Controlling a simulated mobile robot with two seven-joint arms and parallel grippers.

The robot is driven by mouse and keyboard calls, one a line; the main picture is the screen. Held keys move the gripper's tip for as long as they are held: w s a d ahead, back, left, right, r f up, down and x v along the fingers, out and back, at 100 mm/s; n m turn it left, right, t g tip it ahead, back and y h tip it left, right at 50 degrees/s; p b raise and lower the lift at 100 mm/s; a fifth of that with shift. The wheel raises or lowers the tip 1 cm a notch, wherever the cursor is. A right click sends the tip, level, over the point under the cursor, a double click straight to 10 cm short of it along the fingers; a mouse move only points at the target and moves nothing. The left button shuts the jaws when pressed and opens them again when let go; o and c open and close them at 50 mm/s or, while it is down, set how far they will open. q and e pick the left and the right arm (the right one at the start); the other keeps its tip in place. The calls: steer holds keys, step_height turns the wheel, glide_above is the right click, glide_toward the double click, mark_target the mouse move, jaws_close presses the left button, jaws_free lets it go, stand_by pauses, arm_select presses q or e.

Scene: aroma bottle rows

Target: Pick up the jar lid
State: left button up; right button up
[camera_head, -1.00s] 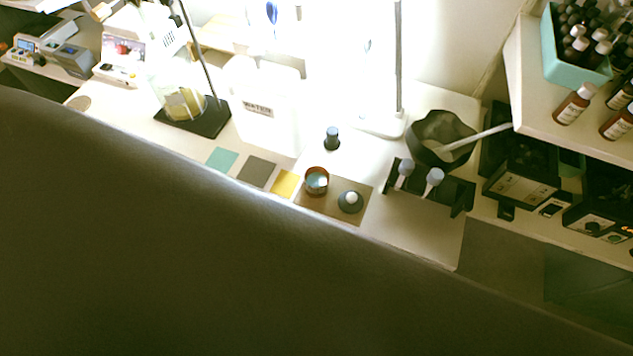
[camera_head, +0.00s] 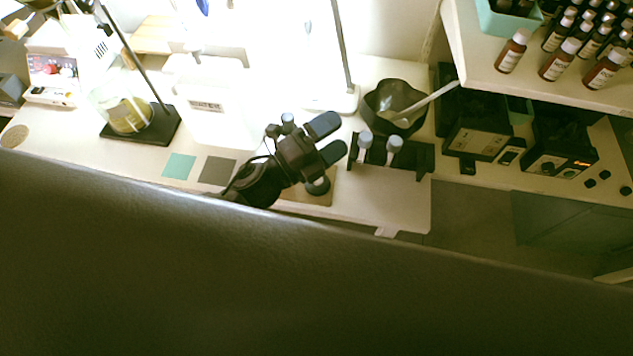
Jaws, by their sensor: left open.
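The jar lid (camera_head: 318,187) is a small dark round disc with a pale knob, lying on the brown mat (camera_head: 322,200) on the white bench. It is partly covered by my left gripper. My left gripper (camera_head: 328,138) is open, its two dark fingers spread and pointing up and to the right. It appears above the mat, with the lid just below its fingers in the picture. Nothing shows between the fingers. The jar is hidden behind the gripper. My right gripper is not in view.
A black rack (camera_head: 410,156) with pale-topped items and a dark bowl (camera_head: 395,105) stand to the right. A white water container (camera_head: 207,110) and green (camera_head: 179,166) and grey (camera_head: 217,170) squares lie left. Brown bottles (camera_head: 512,50) stand on the shelf. A large dark surface blocks the lower picture.

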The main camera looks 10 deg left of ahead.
arm_select(q)
steer(key=s+d+r+m+g+h, duration=0.15)
steer(key=d+m+g+h, duration=0.25)
steer(key=d+m+g, duration=0.55)
steer(key=m+g+y+b, duration=0.1)
steer(key=m+g+y, duration=0.6)
steer(key=m+y, duration=1.65)
glide_above(317, 182)
step_height(317, 182, down, 11)
steer(key=m+h, duration=0.6)
steer(key=w+f, duration=0.1)
steer(key=w, duration=0.2)
steer(key=shift+m, duration=0.4)
steer(key=f+b, duration=0.1)
steer(key=f, duration=0.2)
steer(key=s+f+b, duration=0.1)
steer(key=shift+a+f+b, duration=0.25)
steer(key=shift+f+b, duration=0.05)
steer(key=shift+s+d+f, duration=0.1)
steer(key=shift+s+f, duration=0.1)
steer(key=shift+f, duration=0.4)
steer(key=f, duration=0.1)
steer(key=f+b, duration=0.2)
steer(key=f, duration=0.1)
steer(key=shift+s+d+f, duration=0.1)
steer(key=shift+s, duration=0.25)
steer(key=c, duration=0.8)
steer(key=shift+c, duration=0.6)
